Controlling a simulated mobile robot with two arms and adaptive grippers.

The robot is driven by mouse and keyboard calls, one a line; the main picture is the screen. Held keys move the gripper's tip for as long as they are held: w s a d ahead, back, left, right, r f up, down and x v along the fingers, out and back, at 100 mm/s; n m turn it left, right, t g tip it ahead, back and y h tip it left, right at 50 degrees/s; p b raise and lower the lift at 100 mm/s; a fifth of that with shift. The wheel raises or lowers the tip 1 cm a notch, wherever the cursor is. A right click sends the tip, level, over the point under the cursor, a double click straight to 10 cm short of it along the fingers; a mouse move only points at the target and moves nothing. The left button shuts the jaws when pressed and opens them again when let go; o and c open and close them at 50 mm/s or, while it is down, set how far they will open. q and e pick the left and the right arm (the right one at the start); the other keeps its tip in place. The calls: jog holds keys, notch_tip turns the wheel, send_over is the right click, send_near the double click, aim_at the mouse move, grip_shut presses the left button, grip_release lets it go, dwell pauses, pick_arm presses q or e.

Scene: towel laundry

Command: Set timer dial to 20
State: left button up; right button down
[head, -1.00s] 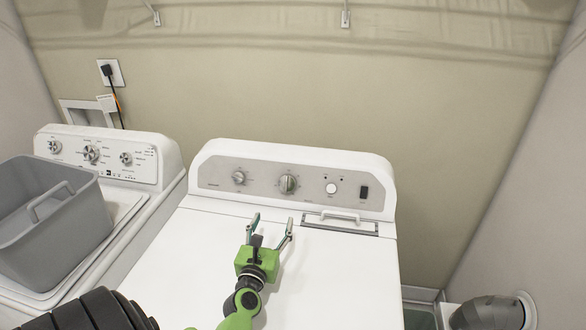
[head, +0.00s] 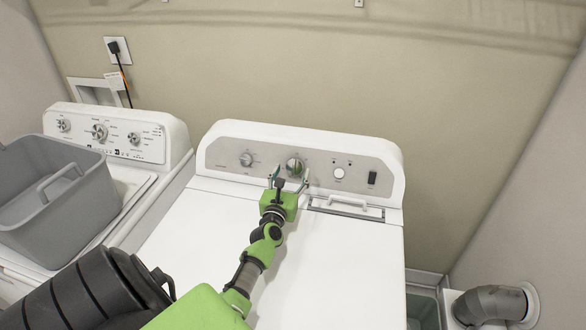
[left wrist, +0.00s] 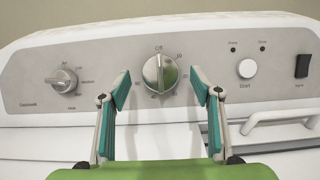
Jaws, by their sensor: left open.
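The timer dial (left wrist: 160,73) is a round silver knob in the middle of the dryer's control panel, with "Off" printed above it and small numbers around it. Its grip ridge stands about upright. In the head view the dial (head: 294,166) is just beyond my left gripper (head: 290,181). In the left wrist view, the open fingers of my left gripper (left wrist: 162,88) stand on either side of the dial, apart from it, with nothing between them but the dial ahead. My right gripper is not in view.
A second knob (left wrist: 61,82) is left of the dial; a Start button (left wrist: 246,68) and black switch (left wrist: 302,65) are right. A lint-filter handle (head: 346,204) lies below the panel. A grey basket (head: 85,200) sits on the washer (head: 180,148). The dryer top is otherwise clear.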

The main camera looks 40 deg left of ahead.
aim_at(294, 167)
pick_arm(q)
jog(key=shift+x, duration=0.9)
jog(key=shift+w+a, duration=0.2)
jog(key=shift+w, duration=0.15)
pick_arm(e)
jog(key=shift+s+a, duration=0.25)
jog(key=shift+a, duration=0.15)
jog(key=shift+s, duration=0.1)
pick_arm(q)
jog(key=c, duration=1.1)
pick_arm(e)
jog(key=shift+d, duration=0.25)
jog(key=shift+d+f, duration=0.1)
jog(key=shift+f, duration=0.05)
